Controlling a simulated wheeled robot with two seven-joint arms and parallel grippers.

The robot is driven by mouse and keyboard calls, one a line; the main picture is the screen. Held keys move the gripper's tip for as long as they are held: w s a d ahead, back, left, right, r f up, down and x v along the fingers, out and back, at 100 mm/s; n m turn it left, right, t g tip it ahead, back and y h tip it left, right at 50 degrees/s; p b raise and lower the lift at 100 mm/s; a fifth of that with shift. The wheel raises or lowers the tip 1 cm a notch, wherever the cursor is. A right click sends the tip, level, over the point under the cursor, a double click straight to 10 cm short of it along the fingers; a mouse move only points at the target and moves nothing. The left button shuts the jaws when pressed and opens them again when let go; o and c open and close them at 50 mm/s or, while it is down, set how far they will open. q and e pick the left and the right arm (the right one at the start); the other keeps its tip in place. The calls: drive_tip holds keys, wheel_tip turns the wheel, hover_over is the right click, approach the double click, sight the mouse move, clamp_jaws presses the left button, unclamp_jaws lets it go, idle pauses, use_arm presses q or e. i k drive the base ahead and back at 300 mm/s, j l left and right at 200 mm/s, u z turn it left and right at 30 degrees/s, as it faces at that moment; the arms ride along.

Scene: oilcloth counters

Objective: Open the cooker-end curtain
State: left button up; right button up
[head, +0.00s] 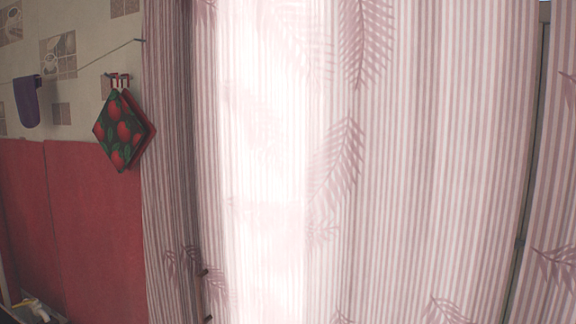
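A pink-and-white striped curtain (430,150) with darker leaf prints fills most of the head view. It hangs in folds, closed across the middle, with bright light coming through its left-centre part. Its left part (168,130) is darker and tightly folded, beside the wall. A second striped piece (558,200) hangs at the far right, past a narrow dark gap. No cooker shows, so I cannot tell which piece is at the cooker end. Neither gripper can be made out.
Red-and-green pot holders (122,130) hang from a hook on the left wall, above red panelling (95,230). A purple cloth (27,102) hangs on a line. Small white-and-yellow items (36,308) lie at bottom left.

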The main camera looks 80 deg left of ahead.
sight(355, 161)
drive_tip(key=u, duration=2.75)
drive_tip(key=i+j, duration=0.05)
drive_tip(key=j, duration=0.05)
